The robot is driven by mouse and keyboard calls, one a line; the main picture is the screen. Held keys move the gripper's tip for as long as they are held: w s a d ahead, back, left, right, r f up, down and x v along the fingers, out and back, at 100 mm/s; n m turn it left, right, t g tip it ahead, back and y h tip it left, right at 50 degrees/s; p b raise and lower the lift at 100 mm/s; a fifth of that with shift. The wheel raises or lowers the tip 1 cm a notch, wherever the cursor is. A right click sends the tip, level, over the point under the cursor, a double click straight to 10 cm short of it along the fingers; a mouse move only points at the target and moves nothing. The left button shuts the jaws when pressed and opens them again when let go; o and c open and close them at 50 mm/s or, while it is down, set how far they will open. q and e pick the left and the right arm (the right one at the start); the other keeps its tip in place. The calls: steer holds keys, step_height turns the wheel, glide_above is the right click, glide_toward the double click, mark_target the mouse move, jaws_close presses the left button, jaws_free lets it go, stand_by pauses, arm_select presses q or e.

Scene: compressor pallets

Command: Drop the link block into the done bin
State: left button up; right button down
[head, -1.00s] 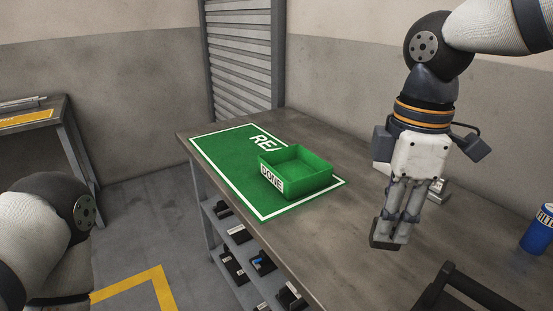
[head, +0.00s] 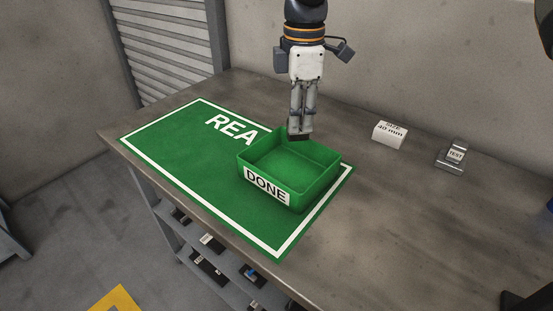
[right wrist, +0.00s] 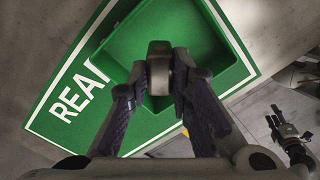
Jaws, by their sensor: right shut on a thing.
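The green done bin (head: 265,187) stands on the green mat on the bench, with its white DONE label facing the near side. It is open at the top and its visible floor is empty. My right gripper (head: 300,133) points down at the far side of the bin and is shut on the dark link block (head: 300,138). In the right wrist view the link block (right wrist: 159,66) sits between the fingertips, against the green bin interior (right wrist: 195,30). The height of the block above the rim is hard to tell. What looks like my left gripper (right wrist: 277,123) shows small in the right wrist view.
The green mat (head: 185,150) lies under the bin with a white border and partly covered lettering. A white size block (head: 389,135) and a grey TEST piece (head: 453,155) stand to the right on the bench (head: 400,225). Shelves with parts (head: 210,262) are below.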

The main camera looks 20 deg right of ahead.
mark_target(299, 139)
step_height(299, 139, down, 5)
steer(key=shift+s+b, duration=0.15)
steer(key=shift+b, duration=0.2)
steer(key=c, duration=1.4)
jaws_free()
steer(key=shift+o, duration=0.2)
step_height(299, 139, up, 12)
steer(key=shift+r, duration=0.1)
